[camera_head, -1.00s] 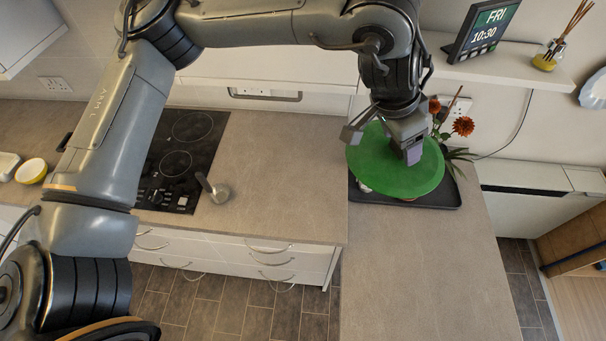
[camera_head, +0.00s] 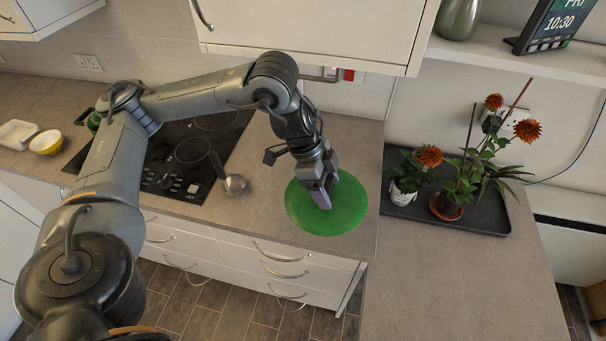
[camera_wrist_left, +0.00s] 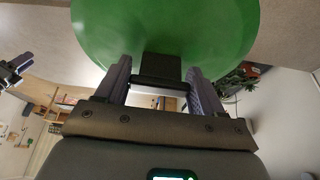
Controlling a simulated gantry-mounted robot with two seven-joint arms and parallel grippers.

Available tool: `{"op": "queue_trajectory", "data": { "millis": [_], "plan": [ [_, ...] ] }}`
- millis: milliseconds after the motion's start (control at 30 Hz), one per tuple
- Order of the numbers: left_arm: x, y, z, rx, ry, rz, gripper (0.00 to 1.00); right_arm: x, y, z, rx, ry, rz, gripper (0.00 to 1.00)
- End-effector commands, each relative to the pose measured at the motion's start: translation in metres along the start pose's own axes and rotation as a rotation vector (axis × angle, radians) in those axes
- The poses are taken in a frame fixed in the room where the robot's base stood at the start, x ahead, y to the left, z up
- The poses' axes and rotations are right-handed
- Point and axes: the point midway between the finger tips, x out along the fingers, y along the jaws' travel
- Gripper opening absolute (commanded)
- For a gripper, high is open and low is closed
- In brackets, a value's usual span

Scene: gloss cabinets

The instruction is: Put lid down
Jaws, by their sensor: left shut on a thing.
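The lid is a round green disc (camera_head: 345,212) in the head view, at the right end of the counter beside the hob. My left gripper (camera_head: 322,192) is over its middle, fingers pointing down. The left wrist view shows the lid (camera_wrist_left: 165,30) close in front of my left fingers (camera_wrist_left: 165,85), which are on either side of a dark handle (camera_wrist_left: 160,68). The lid looks roughly level; I cannot tell whether it touches the counter. My right gripper is not in the head view.
A ladle (camera_head: 232,184) lies left of the lid by the black hob (camera_head: 180,160). A dark tray (camera_head: 483,212) with potted flowers (camera_head: 447,205) stands to the right. A yellow bowl (camera_head: 46,142) is far left. The right-hand counter (camera_head: 450,290) is clear in front.

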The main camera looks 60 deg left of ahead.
Motion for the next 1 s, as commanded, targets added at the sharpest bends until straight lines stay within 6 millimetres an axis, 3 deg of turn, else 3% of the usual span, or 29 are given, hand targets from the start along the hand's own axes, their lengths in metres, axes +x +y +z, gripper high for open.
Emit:
{"op": "queue_trajectory", "data": {
  "millis": [33,200,567,733,1000],
  "plan": [
    [0.009,0.0,0.014,-0.014,-0.005,-0.001,0.17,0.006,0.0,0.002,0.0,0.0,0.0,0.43],
    [0.019,-0.001,0.037,-0.035,-0.003,-0.011,0.17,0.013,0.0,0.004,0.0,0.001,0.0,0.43],
    [0.027,-0.005,0.06,-0.051,0.001,-0.018,0.17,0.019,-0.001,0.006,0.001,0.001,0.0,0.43],
    [0.033,-0.022,0.078,-0.055,-0.002,-0.02,0.17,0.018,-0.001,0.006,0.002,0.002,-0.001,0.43],
    [0.051,-0.065,0.119,-0.055,0.001,-0.02,0.17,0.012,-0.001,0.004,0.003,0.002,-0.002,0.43]
  ]
}}
